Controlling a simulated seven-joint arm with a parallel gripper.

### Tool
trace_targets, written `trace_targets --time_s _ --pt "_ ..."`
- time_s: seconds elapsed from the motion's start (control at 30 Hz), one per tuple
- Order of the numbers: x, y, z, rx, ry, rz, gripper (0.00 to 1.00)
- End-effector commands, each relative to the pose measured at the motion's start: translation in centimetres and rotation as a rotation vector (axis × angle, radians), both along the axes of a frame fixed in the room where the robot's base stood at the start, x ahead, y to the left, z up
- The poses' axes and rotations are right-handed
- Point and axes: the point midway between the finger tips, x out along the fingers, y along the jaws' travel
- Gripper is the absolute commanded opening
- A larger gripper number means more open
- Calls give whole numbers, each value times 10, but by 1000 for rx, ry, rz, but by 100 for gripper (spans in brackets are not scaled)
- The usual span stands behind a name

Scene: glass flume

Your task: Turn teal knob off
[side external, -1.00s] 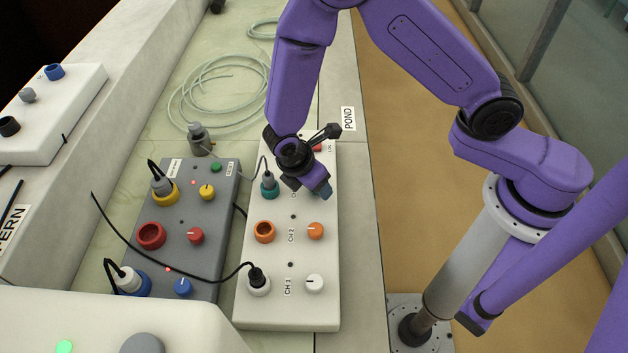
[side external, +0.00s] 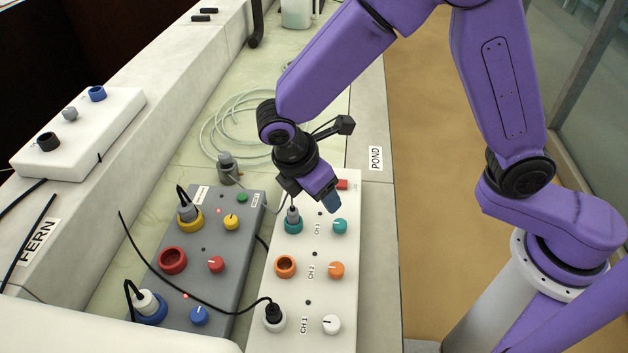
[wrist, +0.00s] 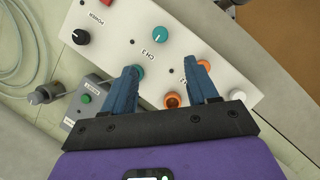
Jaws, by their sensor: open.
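The teal knob (side external: 340,226) is on the white control box (side external: 311,290), on the CH 3 row right of the teal socket (side external: 293,226). It has a small white pointer mark whose exact direction is hard to read. In the wrist view the teal knob (wrist: 160,34) lies beyond the fingertips, clear of both. My gripper (side external: 331,205) is open and empty above the box, just behind the teal knob in the side view. In the wrist view its blue fingers (wrist: 169,69) are spread apart; the left finger partly covers the teal socket area.
An orange knob (side external: 336,270) and white knob (side external: 331,324) share the box. A black cable plug (side external: 273,314) sits in the CH 1 socket. A grey box (side external: 206,260) with plugs and knobs stands to the left. Coiled tubing (side external: 245,120) lies behind.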

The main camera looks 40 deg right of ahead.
Motion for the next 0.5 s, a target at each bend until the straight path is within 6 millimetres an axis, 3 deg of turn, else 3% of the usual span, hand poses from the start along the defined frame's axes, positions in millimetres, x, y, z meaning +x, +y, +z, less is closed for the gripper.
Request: trace_targets --time_s 0.2,0.5 --pt "0 10 24 1 -1 0 58" --pt "0 12 29 0 0 1 58"
